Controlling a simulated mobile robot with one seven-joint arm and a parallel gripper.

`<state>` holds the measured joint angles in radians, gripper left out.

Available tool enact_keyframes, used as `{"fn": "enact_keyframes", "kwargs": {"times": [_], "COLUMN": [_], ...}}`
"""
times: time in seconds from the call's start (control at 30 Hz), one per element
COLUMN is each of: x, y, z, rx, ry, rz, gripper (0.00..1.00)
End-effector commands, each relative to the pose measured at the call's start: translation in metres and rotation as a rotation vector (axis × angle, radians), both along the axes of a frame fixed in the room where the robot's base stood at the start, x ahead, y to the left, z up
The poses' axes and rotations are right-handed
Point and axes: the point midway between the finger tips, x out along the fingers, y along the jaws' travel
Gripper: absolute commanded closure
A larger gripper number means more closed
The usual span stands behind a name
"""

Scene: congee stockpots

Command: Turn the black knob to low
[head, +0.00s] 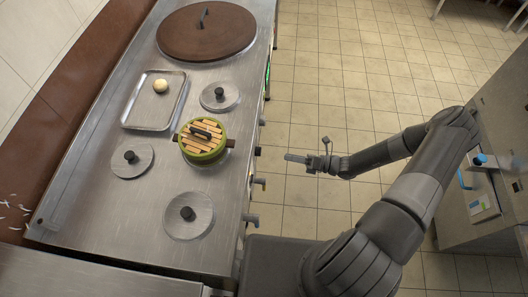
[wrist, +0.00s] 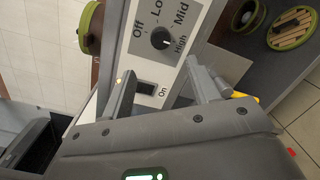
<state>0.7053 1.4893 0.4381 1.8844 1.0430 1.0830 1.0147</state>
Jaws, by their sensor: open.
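The black knob (wrist: 160,38) is on a pale panel in the wrist view, ringed by the labels Off, Lo (cut off), Mid and High. A light pointer mark on it appears to face High. My gripper (wrist: 165,86) is open and empty, its two fingers apart below the knob and not touching it. In the head view my gripper (head: 297,158) is out to the right of the steel counter's front edge, apart from it. Which of the edge controls there is this knob I cannot tell.
A black switch (wrist: 145,87) marked On sits between my fingers in the wrist view. Small controls (head: 259,182) stick out along the counter edge. A green pot with slatted lid (head: 204,138), a tray (head: 154,101) and several lids stand on the counter (head: 95,210). Tiled floor (head: 330,90) is clear.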

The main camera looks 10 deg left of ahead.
Motion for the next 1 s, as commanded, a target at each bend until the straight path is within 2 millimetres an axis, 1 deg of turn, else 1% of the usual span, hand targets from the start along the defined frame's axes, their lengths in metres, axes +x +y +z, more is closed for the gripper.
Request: {"fn": "enact_keyframes", "kwargs": {"times": [0.17,0.4,0.6,0.7,0.8,1.0], "x": [0.001,0.005,0.009,0.01,0.011,0.011], "y": [0.016,0.061,0.092,0.101,0.106,0.107], "z": [-0.001,-0.001,-0.001,-0.001,-0.001,-0.001], "rx": [0.005,0.005,0.004,0.003,0.002,0.003], "ry": [0.007,0.006,0.005,0.004,0.004,0.004], "rz": [-0.003,-0.002,-0.002,-0.002,-0.002,-0.003], "gripper": [0.45,0.45,0.45,0.45,0.45,0.45]}}
